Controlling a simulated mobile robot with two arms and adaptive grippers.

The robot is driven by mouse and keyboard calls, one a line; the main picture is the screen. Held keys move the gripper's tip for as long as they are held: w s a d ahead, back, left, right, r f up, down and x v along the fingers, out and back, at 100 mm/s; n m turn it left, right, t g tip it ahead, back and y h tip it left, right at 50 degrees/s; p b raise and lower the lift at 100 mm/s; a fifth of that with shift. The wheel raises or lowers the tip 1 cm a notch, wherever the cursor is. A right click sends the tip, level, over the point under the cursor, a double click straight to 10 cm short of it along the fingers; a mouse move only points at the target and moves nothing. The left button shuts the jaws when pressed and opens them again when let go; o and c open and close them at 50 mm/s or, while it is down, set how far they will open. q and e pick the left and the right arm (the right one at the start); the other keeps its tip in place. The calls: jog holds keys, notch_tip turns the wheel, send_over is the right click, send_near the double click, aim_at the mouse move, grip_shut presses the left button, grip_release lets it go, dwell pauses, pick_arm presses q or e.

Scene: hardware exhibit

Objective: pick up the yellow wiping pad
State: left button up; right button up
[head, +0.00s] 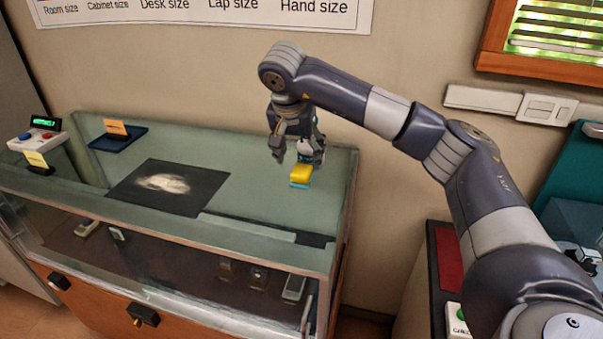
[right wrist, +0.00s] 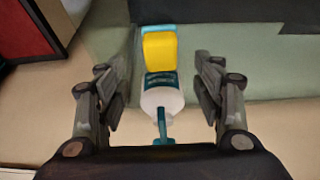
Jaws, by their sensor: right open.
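The yellow wiping pad (head: 301,172) sits on a teal-blue base at the right part of the glass display counter (head: 262,205). In the right wrist view the pad (right wrist: 160,52) shows between and beyond my fingertips, with a blue strip at its far edge. My right gripper (head: 298,158) is open above and just behind the pad, fingers pointing down. In the right wrist view the open gripper (right wrist: 163,72) has nothing held between its fingers. My left gripper is not in view.
A white bottle with a teal top (right wrist: 162,98) stands right beside the pad, between the fingers in the right wrist view. A dark mat with a pale patch (head: 165,187) and a blue tray (head: 118,137) lie to the left. The wall is close behind the counter.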

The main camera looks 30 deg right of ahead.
aim_at(302, 169)
jog(key=p+x, duration=0.2)
jog(key=x, duration=0.2)
jog(key=shift+w+d+f, duration=0.1)
jog(key=shift+w+f, duration=0.05)
jog(key=shift+f, duration=0.2)
jog(key=shift+w+d+f, duration=0.15)
jog(key=shift+f, duration=0.3)
jog(key=shift+c, duration=0.6)
jog(key=c, duration=1)
jog(key=shift+r, duration=0.1)
